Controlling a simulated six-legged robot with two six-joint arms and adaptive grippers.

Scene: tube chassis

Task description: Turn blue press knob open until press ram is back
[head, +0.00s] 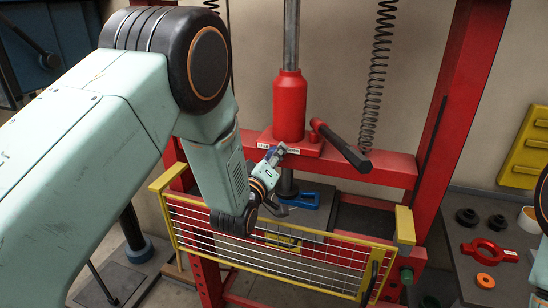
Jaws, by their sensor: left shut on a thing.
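The press has a red jack body (289,105) on a red crossbeam, with a steel rod rising from its top. The dark press ram (287,182) shows below the crossbeam, its lower end near a blue U-shaped piece (298,199). My left gripper (277,153) reaches up to the front of the jack base, left of centre, and is shut there. The blue press knob is mostly hidden by its fingers; only a small bluish patch shows between them. How far the knob is turned cannot be told. My right gripper is out of view.
A yellow-framed mesh guard (270,262) stands across the press front, below my left wrist. A black-gripped pump lever (342,146) juts out right of the jack. A grey bench (462,274) at right holds a red ring tool (489,249) and an orange ring (485,281).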

